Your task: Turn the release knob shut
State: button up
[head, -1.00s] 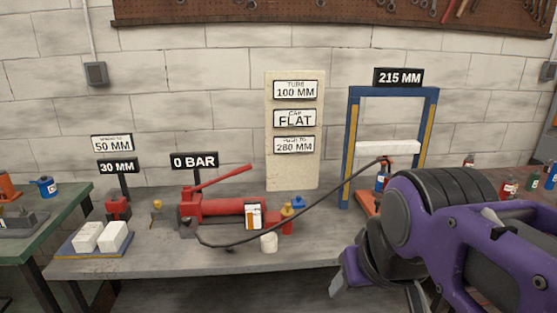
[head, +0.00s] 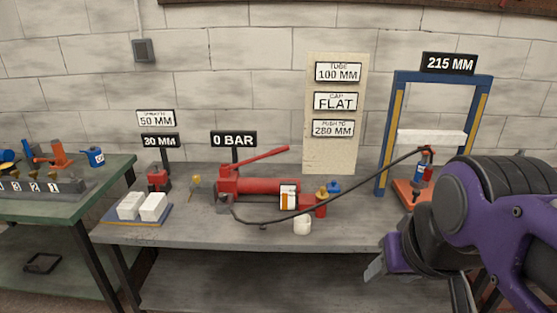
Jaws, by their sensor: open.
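The red hand pump (head: 262,187) lies on the grey bench, with its lever (head: 262,160) slanting up to the right. A small dark fitting (head: 223,204) sits at the pump's left end. A small yellow-topped piece (head: 196,181) stands just left of the pump. I cannot tell for sure which small part is the release knob. A black hose runs from the pump to the press frame (head: 384,130). My gripper (head: 378,268) is at lower right, in front of the bench, open and well away from the pump. Its far parts are hidden by my arm.
Signs stand behind, including a 0 BAR sign (head: 234,139). White blocks (head: 142,206) on a blue tray are at the bench's left. A white cup (head: 302,225) and small coloured parts are near the pump's right end. A green bench (head: 100,185) stands further left.

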aim_at(223, 197)
jog(key=i+j, duration=0.3)
jog(key=j, duration=0.2)
jog(key=i+j, duration=0.35)
jog(key=j, duration=0.15)
jog(key=i+j, duration=0.3)
jog(key=j, duration=0.2)
